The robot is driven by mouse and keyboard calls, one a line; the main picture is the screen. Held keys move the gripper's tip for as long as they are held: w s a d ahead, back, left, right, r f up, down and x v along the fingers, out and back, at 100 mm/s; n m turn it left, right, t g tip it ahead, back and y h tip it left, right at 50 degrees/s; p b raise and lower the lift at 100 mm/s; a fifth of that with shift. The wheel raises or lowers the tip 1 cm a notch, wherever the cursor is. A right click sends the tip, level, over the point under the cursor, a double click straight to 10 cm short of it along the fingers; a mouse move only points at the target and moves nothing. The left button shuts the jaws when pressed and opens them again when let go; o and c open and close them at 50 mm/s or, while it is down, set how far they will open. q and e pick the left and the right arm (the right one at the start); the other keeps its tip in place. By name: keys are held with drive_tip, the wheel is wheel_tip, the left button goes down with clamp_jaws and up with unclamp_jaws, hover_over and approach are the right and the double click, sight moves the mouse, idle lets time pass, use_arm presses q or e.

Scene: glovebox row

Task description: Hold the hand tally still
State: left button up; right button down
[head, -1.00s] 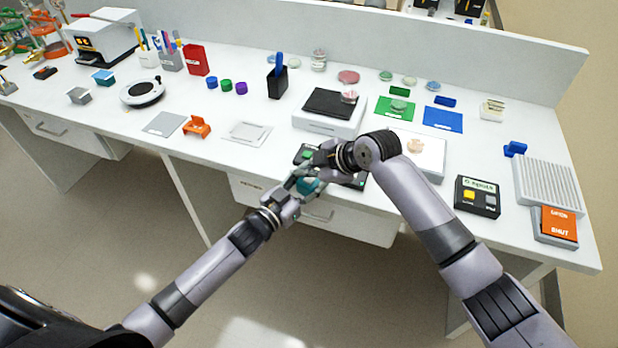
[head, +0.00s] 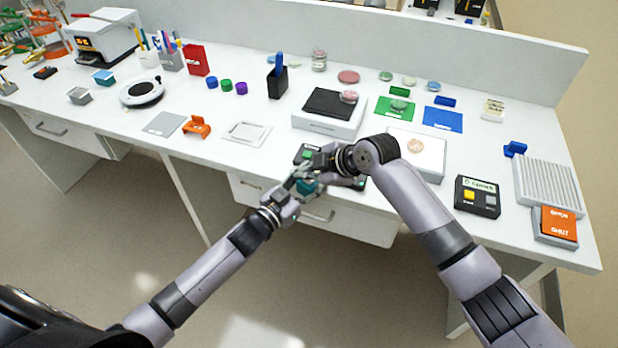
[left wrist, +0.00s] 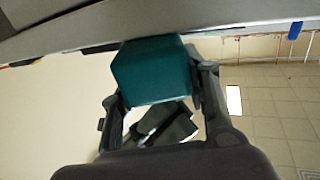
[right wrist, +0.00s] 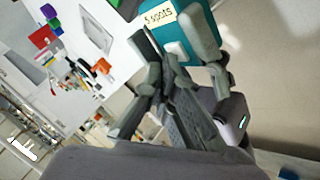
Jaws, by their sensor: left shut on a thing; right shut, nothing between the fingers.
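The hand tally is a teal box. It shows in part between my grippers in the head view (head: 308,187), above the bench's front edge. It fills the middle of the left wrist view (left wrist: 152,72). In the right wrist view (right wrist: 171,45) it has a pale label with dark characters, too blurred to read surely. My left gripper (head: 299,184) is shut on the tally, a finger on each side. My right gripper (right wrist: 152,68) is shut and empty, its fingertips close beside the tally; I cannot tell if they touch it.
A dark panel with a green button (head: 306,154) lies behind my grippers, partly hidden by my right arm. A grey unit with a black top (head: 331,103) stands further back. An orange holder (head: 197,127) is to the left, a black box with a yellow button (head: 477,197) to the right.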

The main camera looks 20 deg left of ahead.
sight(307, 182)
idle(0.5)
drive_tip(key=shift+r, duration=0.7)
drive_tip(key=shift+r, duration=2.5)
wheel_tip(307, 182, up, 4)
drive_tip(key=shift+f, duration=0.1)
drive_tip(key=shift+f, duration=4.45)
